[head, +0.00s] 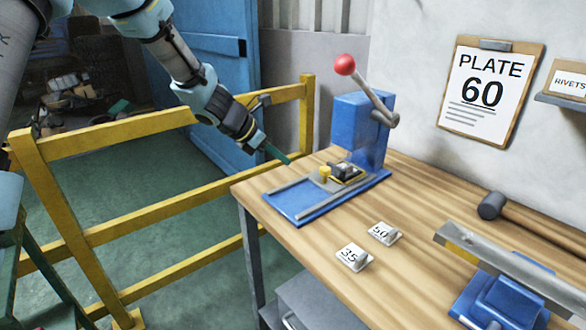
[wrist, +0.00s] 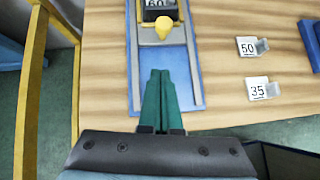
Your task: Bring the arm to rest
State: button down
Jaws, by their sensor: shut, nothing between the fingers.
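My gripper (head: 277,154) is at the end of my arm, which reaches in from the upper left in the head view. It hangs above the left edge of the workbench (head: 420,215), near the front of a blue press (head: 360,125). In the wrist view the green fingers of my gripper (wrist: 163,75) lie side by side, shut and empty, over the press's base. A yellow knob (wrist: 164,27) and a dark block marked 60 (wrist: 158,4) sit just beyond the fingertips. The knob also shows in the head view (head: 325,173).
Tags marked 50 (head: 384,233) and 35 (head: 354,257) stand on the bench. A hammer (head: 492,206) and a blue tool with a metal bar (head: 505,295) are at the right. A yellow railing (head: 150,130) runs left of the bench. The press has a red-balled lever (head: 346,65).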

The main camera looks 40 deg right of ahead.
jog(key=shift+w+a+r, duration=0.1)
jog(key=shift+a+r, duration=0.35)
jog(key=w+a+m+t+y, duration=0.1)
jog(key=w+a+m+y, duration=0.2)
jog(key=a, duration=0.8)
jog(key=w+a+m+t+y, duration=0.1)
jog(key=w+a+m, duration=0.25)
jog(key=a, duration=0.85)
jog(key=s+a+m+y, duration=0.2)
jog(key=a+m, duration=0.3)
jog(key=a, duration=0.8)
jog(key=s+a+m+t+y, duration=0.1)
jog(key=s+a+m, duration=0.3)
jog(key=a, duration=1)
jog(key=shift+s+a+r+m+y, duration=0.15)
jog(key=shift+s+r+m+y, duration=0.15)
jog(key=shift+m+y, duration=0.4)
